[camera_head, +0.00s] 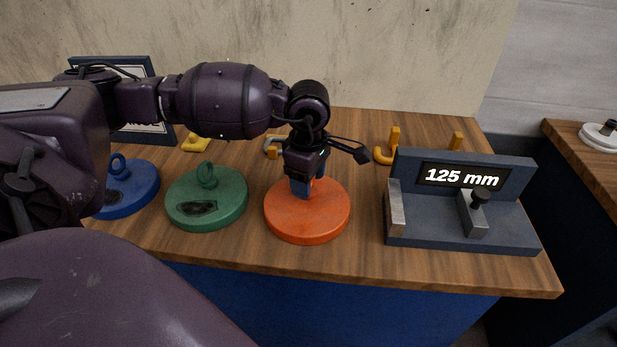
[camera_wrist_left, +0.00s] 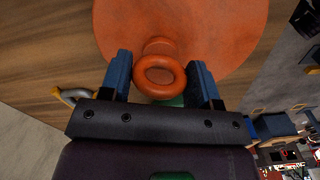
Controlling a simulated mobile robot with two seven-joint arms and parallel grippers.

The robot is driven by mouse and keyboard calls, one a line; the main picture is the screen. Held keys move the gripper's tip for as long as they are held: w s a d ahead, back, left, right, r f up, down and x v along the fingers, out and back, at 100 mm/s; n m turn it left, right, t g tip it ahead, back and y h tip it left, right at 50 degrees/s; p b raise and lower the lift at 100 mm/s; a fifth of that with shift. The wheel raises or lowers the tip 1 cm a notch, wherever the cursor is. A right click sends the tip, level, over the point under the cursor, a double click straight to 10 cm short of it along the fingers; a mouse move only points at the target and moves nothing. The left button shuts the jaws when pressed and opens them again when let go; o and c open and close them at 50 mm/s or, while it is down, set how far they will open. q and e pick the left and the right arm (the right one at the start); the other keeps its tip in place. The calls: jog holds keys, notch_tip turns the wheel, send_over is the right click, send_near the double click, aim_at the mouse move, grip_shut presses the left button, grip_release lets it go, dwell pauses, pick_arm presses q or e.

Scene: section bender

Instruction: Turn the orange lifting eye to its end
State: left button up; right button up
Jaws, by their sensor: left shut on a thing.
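The orange lifting eye is a round ring on a wide, flat orange disc (camera_head: 308,222) on the wooden table. In the left wrist view the ring (camera_wrist_left: 159,76) stands between the two blue fingers, with the disc (camera_wrist_left: 205,28) beyond it. My left gripper (camera_head: 308,188) reaches down from above and is shut on the ring. In the head view the gripper hides most of the ring. My right gripper is not in view.
Left of the orange disc are a green disc (camera_head: 206,207) and a blue disc (camera_head: 133,190), each with a ring. A dark gauge block (camera_head: 418,235) reading 125 mm stands to the right. Yellow hooks (camera_head: 393,147) and a framed panel (camera_head: 150,68) are behind.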

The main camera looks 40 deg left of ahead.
pick_arm(q)
jog(key=o, duration=0.9)
notch_tip(320, 180, up, 11)
jog(key=shift+f+p, duration=0.1)
jog(key=shift+p, duration=0.55)
